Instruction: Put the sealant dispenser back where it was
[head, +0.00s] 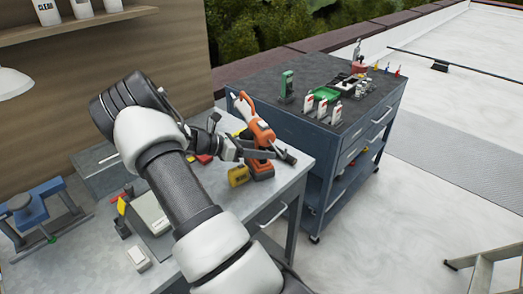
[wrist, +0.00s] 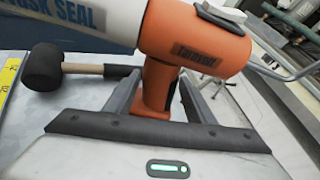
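The sealant dispenser (head: 259,130) is an orange tool with a white and blue tube. It is over the right end of the grey workbench (head: 232,203) in the head view. In the wrist view the orange dispenser (wrist: 203,45) fills the upper middle, its tube pointing to the upper left. My gripper (wrist: 161,75) has one finger on each side of the orange handle, and the fingertips appear to press on it. I cannot tell whether the dispenser touches the bench.
A black-headed mallet (wrist: 43,65) lies behind the dispenser. A yellow item (head: 238,176) is on the bench near my gripper. A blue tool cart (head: 310,142) stands right of the bench, its top holding a green tray (head: 326,94) and several small items. A stepladder (head: 482,275) is at lower right.

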